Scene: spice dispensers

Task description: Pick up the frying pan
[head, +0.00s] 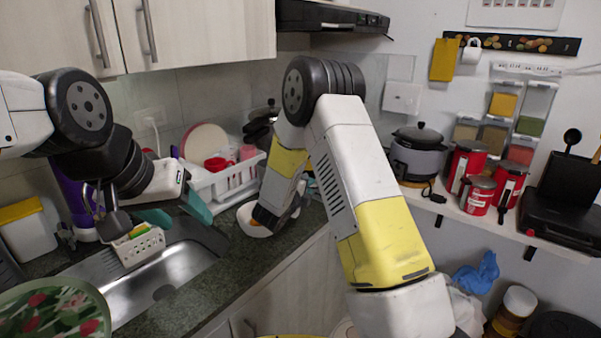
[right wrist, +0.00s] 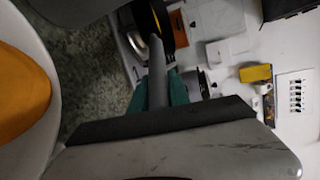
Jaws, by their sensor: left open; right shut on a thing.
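In the right wrist view, the green fingers of my right gripper (right wrist: 158,92) are closed on the grey handle of the frying pan (right wrist: 157,66). The pan's dark body with a yellow edge shows only partly at the top of that view. In the head view my right forearm and wrist hide the pan and most of the gripper; I cannot tell whether the pan touches the counter. My left gripper (head: 175,212) is open and empty, its teal fingers apart above the sink edge.
A white bowl (head: 247,222) with something yellow-orange in it stands by my right wrist on the dark counter (head: 222,282). The sink (head: 185,265), a sponge basket (head: 140,247) and a white dish rack (head: 226,182) are close by. A shelf with red canisters (head: 467,160) is at right.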

